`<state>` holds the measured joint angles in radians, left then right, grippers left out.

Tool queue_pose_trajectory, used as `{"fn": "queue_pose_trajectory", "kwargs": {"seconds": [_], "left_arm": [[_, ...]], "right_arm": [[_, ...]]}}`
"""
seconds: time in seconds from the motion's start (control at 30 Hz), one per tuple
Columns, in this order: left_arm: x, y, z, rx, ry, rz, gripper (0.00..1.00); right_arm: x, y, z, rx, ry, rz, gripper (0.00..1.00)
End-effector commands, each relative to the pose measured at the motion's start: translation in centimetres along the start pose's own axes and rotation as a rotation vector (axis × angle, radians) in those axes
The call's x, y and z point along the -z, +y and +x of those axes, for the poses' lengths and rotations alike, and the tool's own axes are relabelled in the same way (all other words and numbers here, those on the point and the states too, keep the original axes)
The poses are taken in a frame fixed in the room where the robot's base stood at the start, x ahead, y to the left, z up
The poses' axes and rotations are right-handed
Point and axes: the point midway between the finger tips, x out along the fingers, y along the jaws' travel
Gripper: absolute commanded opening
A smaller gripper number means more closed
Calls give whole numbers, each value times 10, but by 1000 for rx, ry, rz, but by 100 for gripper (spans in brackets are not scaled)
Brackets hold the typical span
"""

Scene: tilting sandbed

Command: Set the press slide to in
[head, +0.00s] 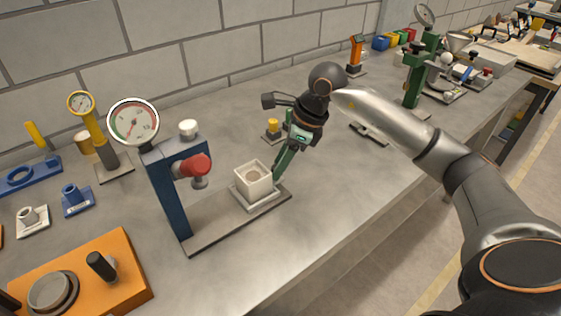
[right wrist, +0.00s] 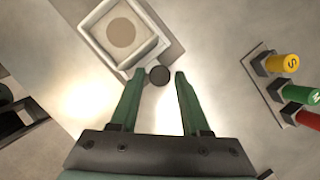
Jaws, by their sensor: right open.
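The press has a blue column (head: 170,200) with a round gauge (head: 134,122) and a red knob (head: 196,166) on its head. Its slide carries a white square box (head: 253,188) with a round tan patch inside. The box stands near the right end of the grey base plate (head: 212,224), clear of the column. My right gripper (head: 278,174) is open beside the box's right side. In the right wrist view, a dark round knob (right wrist: 160,76) at the box's corner lies between the green fingertips, apart from both. My left gripper is out of view.
An orange unit (head: 125,275) stands at the front left. A yellow-topped piece (head: 272,127) stands behind my right gripper. In the right wrist view, yellow (right wrist: 283,64), green and red pieces stand at the right. The bench front right of the press is clear.

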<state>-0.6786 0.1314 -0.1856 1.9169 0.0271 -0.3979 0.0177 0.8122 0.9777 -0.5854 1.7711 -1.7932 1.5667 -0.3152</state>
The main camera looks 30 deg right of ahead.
Motion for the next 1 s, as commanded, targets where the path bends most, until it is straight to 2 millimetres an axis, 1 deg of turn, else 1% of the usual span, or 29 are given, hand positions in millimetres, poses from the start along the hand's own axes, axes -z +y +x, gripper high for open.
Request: {"fn": "queue_pose_trajectory", "kwargs": {"seconds": [0.3,0.7,1.0], "left_arm": [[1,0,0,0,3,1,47],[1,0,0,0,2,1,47],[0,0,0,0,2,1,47]], "right_arm": [[0,0,3,-1,0,0,45],[0,0,2,0,0,0,0],[0,0,2,0,0,0,0]]}}
